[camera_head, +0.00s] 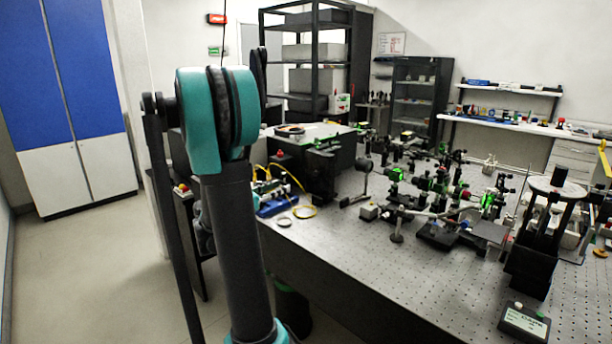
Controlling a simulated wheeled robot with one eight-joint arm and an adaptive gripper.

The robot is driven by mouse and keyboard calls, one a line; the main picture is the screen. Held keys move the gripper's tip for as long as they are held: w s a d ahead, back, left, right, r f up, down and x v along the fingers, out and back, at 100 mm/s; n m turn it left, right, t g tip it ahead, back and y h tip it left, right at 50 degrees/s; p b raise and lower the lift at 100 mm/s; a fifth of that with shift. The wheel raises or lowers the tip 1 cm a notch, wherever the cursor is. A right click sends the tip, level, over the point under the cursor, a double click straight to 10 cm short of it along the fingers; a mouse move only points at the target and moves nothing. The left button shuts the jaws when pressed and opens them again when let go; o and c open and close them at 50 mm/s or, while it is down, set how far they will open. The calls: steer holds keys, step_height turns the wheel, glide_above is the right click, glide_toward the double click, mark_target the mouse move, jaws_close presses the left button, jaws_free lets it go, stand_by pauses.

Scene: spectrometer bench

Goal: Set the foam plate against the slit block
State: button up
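I cannot pick out the foam plate or the slit block with certainty among the small parts on the perforated optical bench (400,285). A small grey block (369,211) sits on the near left part of the bench. A flat grey plate (490,232) lies level among the mounts at the right; I cannot tell its material. My teal and black arm stands upright in the left foreground and hides part of the bench's left end. I cannot make out my gripper in this view.
Optical mounts with green-lit parts (397,174) crowd the bench's middle. A black stand with a round top (556,190) and a small display box (524,322) are at the right. A black box (325,172) stands back left. The bench's near strip is mostly clear.

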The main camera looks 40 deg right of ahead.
mark_target(314, 173)
steer(key=d, duration=0.5)
steer(key=w+d, duration=0.1)
steer(key=d, duration=1.1)
steer(key=shift+w, duration=0.25)
jaws_close()
